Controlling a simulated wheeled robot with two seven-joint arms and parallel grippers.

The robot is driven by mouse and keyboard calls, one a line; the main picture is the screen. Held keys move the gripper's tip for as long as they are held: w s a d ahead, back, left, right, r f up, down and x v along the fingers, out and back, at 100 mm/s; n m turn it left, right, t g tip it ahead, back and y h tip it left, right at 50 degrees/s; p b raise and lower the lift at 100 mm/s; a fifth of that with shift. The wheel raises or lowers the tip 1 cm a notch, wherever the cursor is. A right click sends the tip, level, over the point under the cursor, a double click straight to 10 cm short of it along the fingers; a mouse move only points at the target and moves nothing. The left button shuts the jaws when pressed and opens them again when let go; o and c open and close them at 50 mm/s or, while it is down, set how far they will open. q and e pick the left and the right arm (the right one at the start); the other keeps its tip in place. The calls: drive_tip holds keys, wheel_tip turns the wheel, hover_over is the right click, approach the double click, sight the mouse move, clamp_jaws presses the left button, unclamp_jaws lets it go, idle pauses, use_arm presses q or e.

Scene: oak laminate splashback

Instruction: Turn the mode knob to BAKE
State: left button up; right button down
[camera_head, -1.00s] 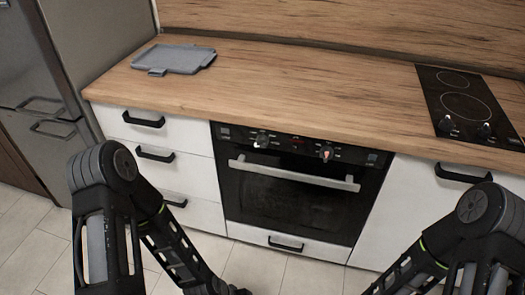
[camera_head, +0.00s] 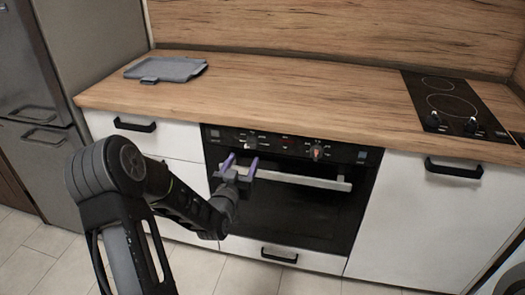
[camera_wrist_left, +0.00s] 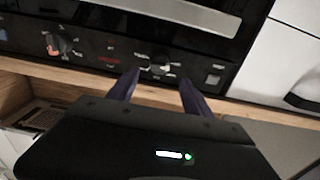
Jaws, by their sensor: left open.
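The oven's control panel (camera_head: 285,146) carries two knobs. The left knob (camera_head: 250,140) sits above my left gripper (camera_head: 241,163). The right knob (camera_head: 316,152) has a reddish mark. My left gripper is open, with its two purple fingers pointing at the panel near the left knob. In the left wrist view the panel shows upside down, and the left knob (camera_wrist_left: 160,66) lies between and just beyond the fingertips (camera_wrist_left: 160,77). The fingers look apart from it. The reddish-marked knob (camera_wrist_left: 56,44) is at the left there. The panel lettering is too small to read. My right gripper is out of view.
The oven door handle (camera_head: 300,179) runs just below the panel, close to my left gripper. White drawers and cabinets flank the oven.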

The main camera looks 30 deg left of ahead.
sight(250, 148)
use_arm(q)
drive_tip(key=shift+x, duration=3.85)
drive_tip(key=shift+c, duration=0.4)
clamp_jaws()
